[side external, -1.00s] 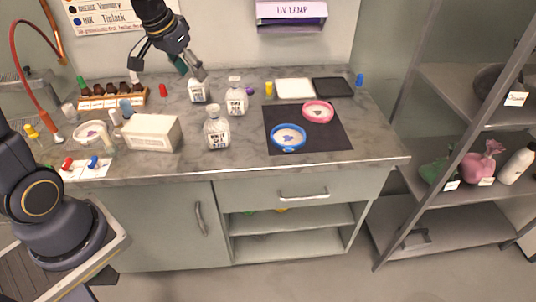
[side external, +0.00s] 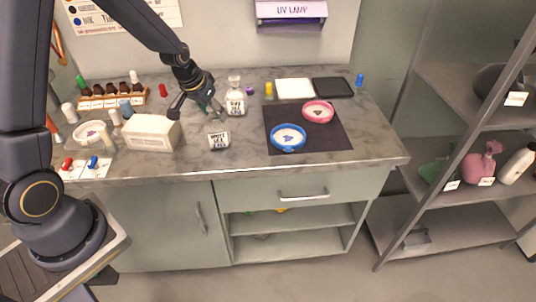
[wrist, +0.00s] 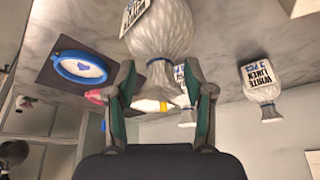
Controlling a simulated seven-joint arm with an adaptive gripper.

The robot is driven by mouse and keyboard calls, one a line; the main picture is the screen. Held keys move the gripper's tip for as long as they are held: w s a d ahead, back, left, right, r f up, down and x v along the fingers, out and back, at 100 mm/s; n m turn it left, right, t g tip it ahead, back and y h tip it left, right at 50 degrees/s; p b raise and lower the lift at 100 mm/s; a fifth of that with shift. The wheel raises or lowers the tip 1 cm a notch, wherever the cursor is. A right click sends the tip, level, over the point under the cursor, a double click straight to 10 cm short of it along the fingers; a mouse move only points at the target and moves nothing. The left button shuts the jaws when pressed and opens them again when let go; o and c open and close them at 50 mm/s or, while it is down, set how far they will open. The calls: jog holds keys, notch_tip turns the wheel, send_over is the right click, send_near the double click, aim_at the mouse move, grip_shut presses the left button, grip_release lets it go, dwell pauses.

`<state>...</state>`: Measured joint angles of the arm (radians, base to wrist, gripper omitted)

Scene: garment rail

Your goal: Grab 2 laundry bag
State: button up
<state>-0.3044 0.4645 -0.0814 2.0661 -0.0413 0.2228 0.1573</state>
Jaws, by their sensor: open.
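Three white laundry bags with tied necks stand on the counter. The nearest bag (side external: 218,138) carries a label that seems to start with "WHITE"; its top is hidden by my gripper (side external: 203,111). Another bag (side external: 236,102) stands behind it to the right. The third is hidden behind my arm in the side view. In the wrist view a large bag (wrist: 163,35) with a blue tie has its neck between the open fingers of my gripper (wrist: 160,80). A bag labelled "WHITE LINEN 3 PCS" (wrist: 264,90) is at right; another (wrist: 186,118) shows partly behind the right finger.
A white box (side external: 150,133) stands left of the gripper. A black mat (side external: 333,137) with a blue dish (side external: 288,137) and a pink dish (side external: 318,112) lies right. A bottle rack (side external: 110,98) is at back left. A shelf unit (side external: 470,115) stands right of the counter.

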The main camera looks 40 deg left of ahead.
jog(key=shift+w+f, duration=0.15)
jog(key=shift+f, duration=0.25)
jog(key=shift+c, duration=0.3)
grip_shut()
